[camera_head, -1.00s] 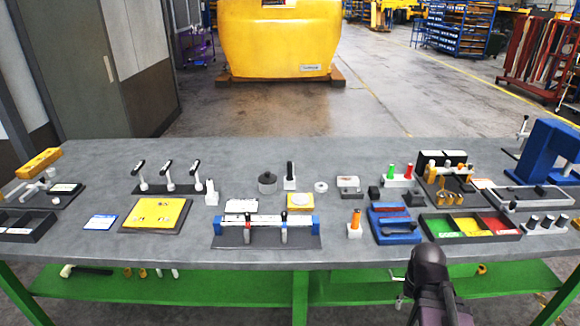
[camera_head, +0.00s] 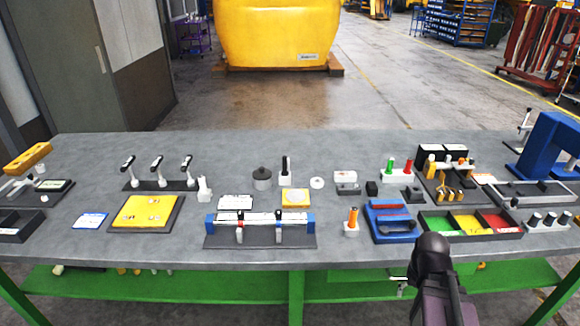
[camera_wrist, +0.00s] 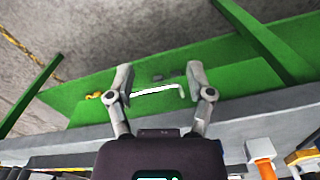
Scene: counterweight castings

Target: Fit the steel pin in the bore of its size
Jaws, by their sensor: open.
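Several dark grey cylindrical pins (camera_head: 551,218) stand upright in a white block (camera_head: 543,228) at the right front of the bench; I cannot tell whether one of them is the steel pin. A low grey block (camera_head: 346,189) stands right of the middle of the bench; no bore can be made out at this size. My gripper (camera_wrist: 160,78) is open and empty in the wrist view, its fingers apart above the green lower shelf. In the head view my arm is at the front edge, right of the middle, and the fingertips are hard to make out.
A blue tray (camera_head: 377,226), a three-colour bin (camera_head: 428,234) and an orange-handled tool (camera_head: 353,216) stand near the front edge. A fixture with a white bar (camera_head: 261,219) lies left of them. A blue arch (camera_head: 548,140) rises at the far right. The back of the bench is mostly clear.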

